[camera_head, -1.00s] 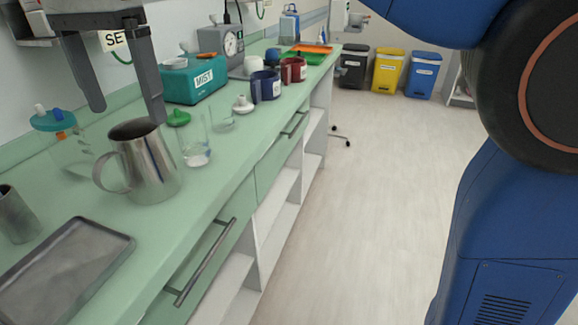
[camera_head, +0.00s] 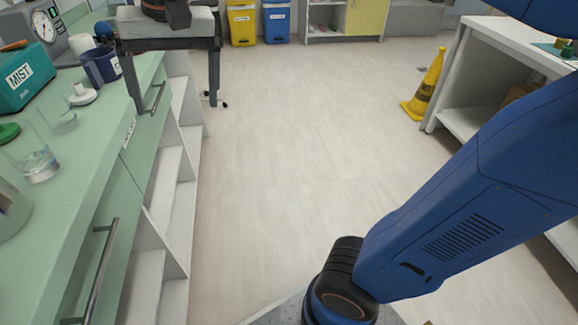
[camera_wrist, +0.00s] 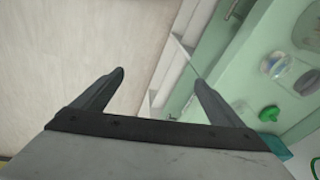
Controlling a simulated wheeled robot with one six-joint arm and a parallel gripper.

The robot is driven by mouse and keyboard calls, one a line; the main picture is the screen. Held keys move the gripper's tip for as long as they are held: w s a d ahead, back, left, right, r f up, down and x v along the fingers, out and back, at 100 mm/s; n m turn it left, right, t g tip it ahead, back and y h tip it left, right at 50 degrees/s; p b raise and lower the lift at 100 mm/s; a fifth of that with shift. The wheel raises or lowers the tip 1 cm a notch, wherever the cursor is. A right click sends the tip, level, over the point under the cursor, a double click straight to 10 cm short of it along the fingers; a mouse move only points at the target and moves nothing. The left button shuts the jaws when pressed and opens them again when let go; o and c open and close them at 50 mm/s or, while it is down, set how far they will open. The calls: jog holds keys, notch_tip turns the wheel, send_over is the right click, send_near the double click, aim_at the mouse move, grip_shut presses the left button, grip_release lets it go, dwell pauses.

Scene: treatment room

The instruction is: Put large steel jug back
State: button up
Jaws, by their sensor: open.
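My gripper (camera_head: 176,108) is open and empty at the upper left of the head view, over the counter's front edge and the floor. Its two fingers also show spread apart in the wrist view (camera_wrist: 160,77), with nothing between them. I cannot clearly make out the large steel jug now. A rounded, greyish vessel is cut off at the left edge of the head view (camera_head: 10,210), and I cannot tell whether it is the jug.
The green counter (camera_head: 85,195) holds a glass beaker (camera_head: 37,155), a white-lidded item (camera_head: 82,95), a blue mug (camera_head: 102,68) and a teal MIST box (camera_head: 22,77). The floor (camera_head: 300,130) is open. A yellow cone (camera_head: 428,85) stands by a white table (camera_head: 510,45).

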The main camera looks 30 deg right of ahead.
jog(key=s+d+f+n+t, duration=0.1)
jog(key=s+d+f, duration=0.4)
jog(key=d+f, duration=0.4)
jog(key=s+d+f+n+t+h, duration=0.1)
jog(key=s+d+f, duration=0.5)
jog(key=d+f, duration=0.4)
jog(key=shift+s+d+t, duration=0.15)
jog(key=shift+s+t, duration=0.1)
jog(key=shift+t, duration=0.15)
